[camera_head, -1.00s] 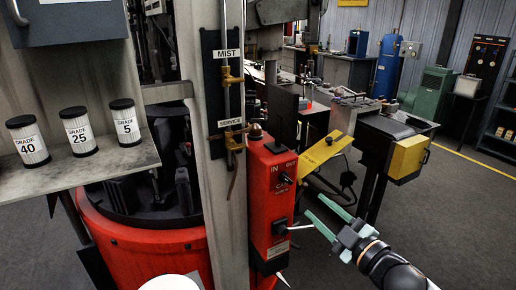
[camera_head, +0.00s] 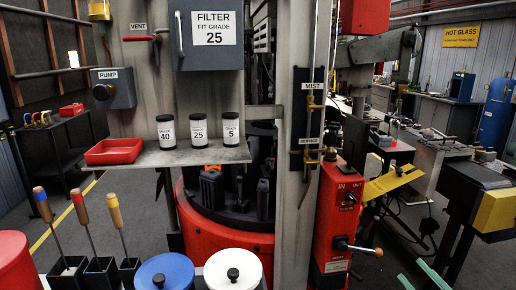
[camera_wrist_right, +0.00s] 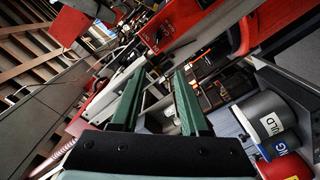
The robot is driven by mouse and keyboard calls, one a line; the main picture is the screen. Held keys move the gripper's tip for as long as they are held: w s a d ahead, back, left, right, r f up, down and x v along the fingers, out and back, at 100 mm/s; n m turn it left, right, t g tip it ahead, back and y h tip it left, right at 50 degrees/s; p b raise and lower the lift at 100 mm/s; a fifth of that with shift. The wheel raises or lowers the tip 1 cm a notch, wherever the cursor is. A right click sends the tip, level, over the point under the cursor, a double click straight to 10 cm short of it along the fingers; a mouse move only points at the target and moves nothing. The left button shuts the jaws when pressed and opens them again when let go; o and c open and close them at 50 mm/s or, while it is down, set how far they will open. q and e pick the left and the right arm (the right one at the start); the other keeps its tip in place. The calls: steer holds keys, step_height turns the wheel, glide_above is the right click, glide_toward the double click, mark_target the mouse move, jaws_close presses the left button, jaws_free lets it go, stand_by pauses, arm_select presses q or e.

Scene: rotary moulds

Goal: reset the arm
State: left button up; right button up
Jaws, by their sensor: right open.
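My right gripper (camera_head: 418,272) shows only as two green fingers at the bottom right edge of the head view. The fingers are apart, with nothing visible between them. The rest of the right arm is cut off by the frame. In the right wrist view the two green fingers of this gripper (camera_wrist_right: 160,78) also stand apart and empty. In the head view they are to the right of the red control box (camera_head: 334,215) marked IN and OUT, whose lever sticks out to the right, and apart from it. My left gripper is not in view.
Three filters (camera_head: 198,131) labelled 40, 25 and 5 stand on a shelf (camera_head: 180,156) beside a red tray (camera_head: 114,151). Below are wooden-handled tools (camera_head: 79,207) and lidded pots (camera_head: 165,272). A yellow plate (camera_head: 393,182) juts out right of the red box. Floor is open at far left.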

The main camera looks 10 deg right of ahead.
steer(key=s+a+f+m+g+y, duration=0.1)
steer(key=a+f+m+g, duration=0.2)
steer(key=f, duration=0.9)
steer(key=s+a+f+m+g+y, duration=0.1)
steer(key=s+a+f+m+g, duration=0.1)
steer(key=a+f, duration=0.65)
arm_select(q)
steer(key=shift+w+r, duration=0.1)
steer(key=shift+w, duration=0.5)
arm_select(e)
steer(key=s+a+f+g+y, duration=0.1)
steer(key=s+a+f, duration=0.1)
steer(key=a+f, duration=0.4)
steer(key=s+a+f+g+y, duration=0.1)
steer(key=s+a+f+g, duration=0.1)
steer(key=a+f, duration=0.4)
steer(key=shift+s+f+m+y, duration=0.3)
steer(key=shift+s+f+m, duration=0.15)
steer(key=shift+s, duration=0.3)
